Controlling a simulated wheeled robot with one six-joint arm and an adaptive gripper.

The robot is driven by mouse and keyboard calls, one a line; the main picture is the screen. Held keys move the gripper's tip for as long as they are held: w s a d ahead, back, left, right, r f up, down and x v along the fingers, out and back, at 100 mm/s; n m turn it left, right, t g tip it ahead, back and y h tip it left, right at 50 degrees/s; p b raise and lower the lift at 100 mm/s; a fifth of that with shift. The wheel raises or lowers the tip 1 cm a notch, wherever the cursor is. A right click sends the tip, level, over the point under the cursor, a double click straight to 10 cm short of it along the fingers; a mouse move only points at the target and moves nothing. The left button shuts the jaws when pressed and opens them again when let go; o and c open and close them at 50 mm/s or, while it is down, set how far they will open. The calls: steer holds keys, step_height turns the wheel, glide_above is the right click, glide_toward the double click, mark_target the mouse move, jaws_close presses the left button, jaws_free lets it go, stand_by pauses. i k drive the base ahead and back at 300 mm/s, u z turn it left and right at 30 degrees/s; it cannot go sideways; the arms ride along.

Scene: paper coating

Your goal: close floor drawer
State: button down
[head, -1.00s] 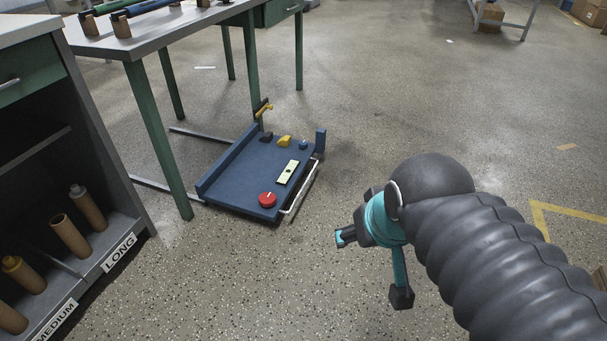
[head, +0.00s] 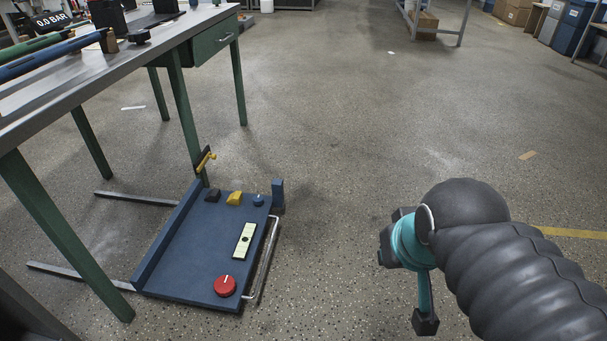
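The floor drawer (head: 190,262) is a low blue tray, pulled out on two dark floor rails from under the workbench. A light metal bar handle (head: 264,262) runs along its right side. On it are a red round knob (head: 225,286), a pale plate with a dark centre (head: 243,240), a yellow piece (head: 234,198) and small dark and blue pieces. My gripper (head: 400,290) is at the right, above the floor and apart from the handle. One teal finger with a dark tip hangs down; the other finger is mostly hidden, so its opening is unclear.
The workbench (head: 100,75) with green legs stands at the left, partly over the rails (head: 80,276). A yellow lever (head: 206,160) sits by a bench leg behind the drawer. The floor (head: 330,200) between drawer and gripper is clear.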

mark_target(201, 242)
steer(key=u, duration=0.25)
steer(key=i, duration=0.95)
steer(key=u, duration=0.45)
